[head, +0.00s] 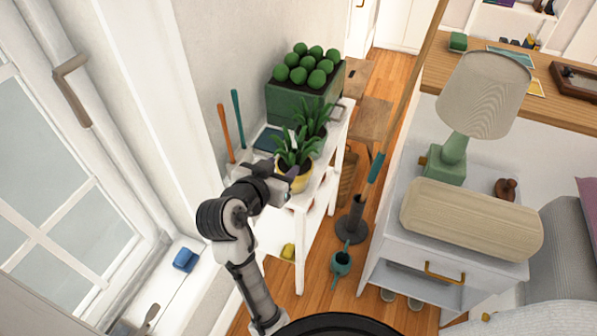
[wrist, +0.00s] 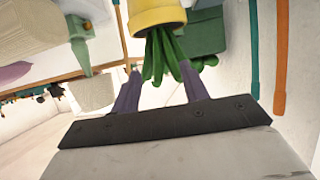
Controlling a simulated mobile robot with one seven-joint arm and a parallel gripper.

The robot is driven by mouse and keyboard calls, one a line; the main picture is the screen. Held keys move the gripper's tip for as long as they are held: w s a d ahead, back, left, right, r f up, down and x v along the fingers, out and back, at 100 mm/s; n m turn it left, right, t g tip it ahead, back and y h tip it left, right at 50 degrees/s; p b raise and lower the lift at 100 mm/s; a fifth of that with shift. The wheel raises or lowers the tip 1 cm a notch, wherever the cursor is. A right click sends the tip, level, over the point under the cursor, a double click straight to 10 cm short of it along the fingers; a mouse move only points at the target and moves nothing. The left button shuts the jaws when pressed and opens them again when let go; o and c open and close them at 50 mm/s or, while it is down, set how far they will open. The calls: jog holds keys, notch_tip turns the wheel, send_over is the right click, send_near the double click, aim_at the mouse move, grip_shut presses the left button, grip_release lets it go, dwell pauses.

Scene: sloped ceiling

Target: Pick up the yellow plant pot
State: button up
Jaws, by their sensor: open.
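The yellow plant pot (head: 302,181) stands on the white shelf (head: 318,187) in the head view, with long green leaves (head: 297,150) rising from it. My gripper (head: 290,178) is beside it on the near-left side and hides part of the pot. In the wrist view, which looks upside down, the yellow pot (wrist: 157,14) is at the top edge, cut off by the frame. Its leaves hang toward my gripper (wrist: 160,85). The two purple-grey fingers are apart, one on each side of the leaves, with the pot beyond their tips. The gripper is open and holds nothing.
A green planter (head: 292,103) with round plants and another leafy plant (head: 318,113) stand behind the pot. Orange (head: 226,133) and teal (head: 238,119) handles lean by the wall. A nightstand (head: 392,235) with a lamp (head: 485,95) is to the right; a watering can (head: 341,263) is on the floor.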

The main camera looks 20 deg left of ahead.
aim_at(292, 156)
jog(key=p+x, duration=0.1)
jog(key=x, duration=0.5)
jog(key=shift+w, duration=0.15)
jog(key=shift+a+f+p+x, duration=0.15)
jog(key=shift+p+x, duration=0.25)
jog(key=shift+x, duration=0.9)
jog(key=shift+a+f+p+x, duration=0.15)
jog(key=shift+p+x, duration=0.25)
jog(key=shift+x, duration=0.95)
grip_shut()
jog(key=shift+r, duration=0.15)
